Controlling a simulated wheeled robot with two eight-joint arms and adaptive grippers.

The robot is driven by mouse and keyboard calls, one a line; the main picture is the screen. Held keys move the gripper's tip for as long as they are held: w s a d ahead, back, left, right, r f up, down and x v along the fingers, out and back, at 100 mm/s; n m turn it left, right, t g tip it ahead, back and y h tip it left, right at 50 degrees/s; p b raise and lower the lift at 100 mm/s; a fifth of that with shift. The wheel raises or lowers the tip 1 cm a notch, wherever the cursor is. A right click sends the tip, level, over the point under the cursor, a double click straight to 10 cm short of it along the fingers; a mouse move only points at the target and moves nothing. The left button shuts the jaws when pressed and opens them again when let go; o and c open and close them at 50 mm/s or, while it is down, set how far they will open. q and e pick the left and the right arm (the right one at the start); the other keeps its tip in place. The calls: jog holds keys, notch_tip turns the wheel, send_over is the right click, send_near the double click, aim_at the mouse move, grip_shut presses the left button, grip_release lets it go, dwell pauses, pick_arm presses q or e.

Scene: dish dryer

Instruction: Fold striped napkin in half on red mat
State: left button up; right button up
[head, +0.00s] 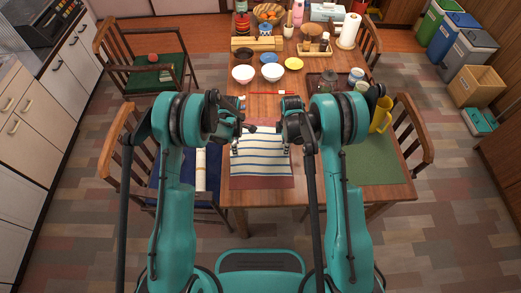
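The striped napkin (261,160), white with dark blue lines, lies spread out on the wooden table. It rests on the red mat (262,183), whose bare front strip shows below it. My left gripper (235,147) points down at the napkin's left edge. My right gripper (286,149) points down at its right edge. Both fingertips are small and dark here, so I cannot tell whether they are open, shut or touching the cloth. My gripper bodies partly hide the napkin's far corners.
A green mat (375,165) lies to the right, with a yellow pitcher (381,115) behind it. Bowls (243,74), a yellow dish (293,64) and a red-handled utensil (267,93) lie farther back. A rolled cloth (200,170) is left of the table. Chairs flank the table.

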pick_arm(q)
jog(key=shift+f, duration=0.2)
pick_arm(e)
jog(key=shift+f, duration=0.2)
pick_arm(q)
jog(key=shift+f+b, duration=0.25)
jog(key=shift+b, duration=0.05)
pick_arm(e)
jog(key=shift+f, duration=0.25)
pick_arm(q)
jog(key=shift+s+r, duration=0.1)
jog(key=c, duration=0.5)
pick_arm(e)
jog(key=shift+r, duration=0.15)
jog(key=c, duration=0.5)
pick_arm(q)
grip_shut()
pick_arm(e)
grip_shut()
jog(key=shift+s, duration=0.1)
pick_arm(q)
jog(key=shift+p, duration=0.3)
